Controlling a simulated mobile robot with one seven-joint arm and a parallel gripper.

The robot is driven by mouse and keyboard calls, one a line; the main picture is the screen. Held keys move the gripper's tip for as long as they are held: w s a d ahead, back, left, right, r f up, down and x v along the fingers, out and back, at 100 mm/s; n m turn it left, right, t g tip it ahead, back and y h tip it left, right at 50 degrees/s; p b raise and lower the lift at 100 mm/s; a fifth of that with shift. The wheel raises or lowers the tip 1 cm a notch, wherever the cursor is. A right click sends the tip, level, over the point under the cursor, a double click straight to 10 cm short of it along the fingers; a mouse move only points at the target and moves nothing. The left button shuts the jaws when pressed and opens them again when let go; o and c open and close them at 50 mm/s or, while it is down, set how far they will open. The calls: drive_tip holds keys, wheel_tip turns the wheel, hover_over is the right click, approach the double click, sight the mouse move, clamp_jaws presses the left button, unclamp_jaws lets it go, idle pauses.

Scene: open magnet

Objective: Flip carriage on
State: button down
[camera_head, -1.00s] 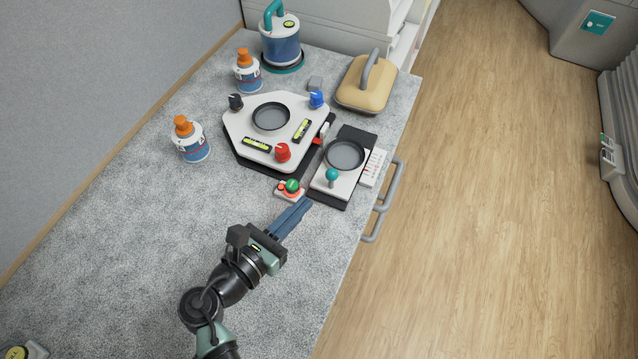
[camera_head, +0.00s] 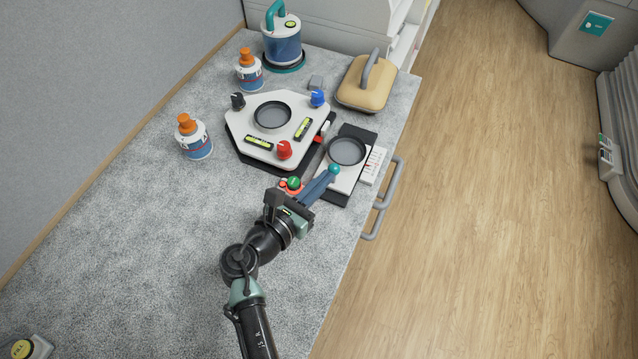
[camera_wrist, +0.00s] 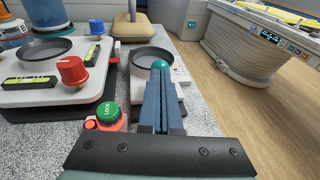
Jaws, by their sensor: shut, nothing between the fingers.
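The teal ball knob (camera_head: 334,169) of a lever stands on the small white unit with a round grey dish (camera_head: 358,180). This unit sits on a black base near the counter's right edge; I cannot tell which part is named the carriage. My gripper (camera_head: 325,177) is shut and empty, its blue fingers reaching over the near end of the unit with the tips at the teal knob. In the wrist view the knob (camera_wrist: 159,64) shows just beyond the fingertips; contact cannot be told. The fingers hide the lever's stem.
A green LOCK button on a red base (camera_head: 293,184) is close left of my fingers. The larger white plate (camera_head: 245,127) with red, blue and black knobs stands behind it. A grey rail (camera_head: 394,185) runs along the right edge.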

sight(333, 160)
drive_tip(key=w, duration=0.1)
drive_tip(key=w+d, duration=0.1)
drive_tip(key=w, duration=0.1)
drive_tip(key=w+d, duration=0.1)
drive_tip(key=w, duration=0.1)
drive_tip(key=shift+d+r, duration=0.1)
drive_tip(key=shift+r, duration=0.15)
drive_tip(key=shift+s+r, duration=0.1)
drive_tip(key=f+v, duration=0.1)
drive_tip(key=v, duration=1.2)
drive_tip(key=shift+s+b, duration=0.25)
drive_tip(key=shift+b, duration=0.1)
drive_tip(key=shift+r, duration=0.1)
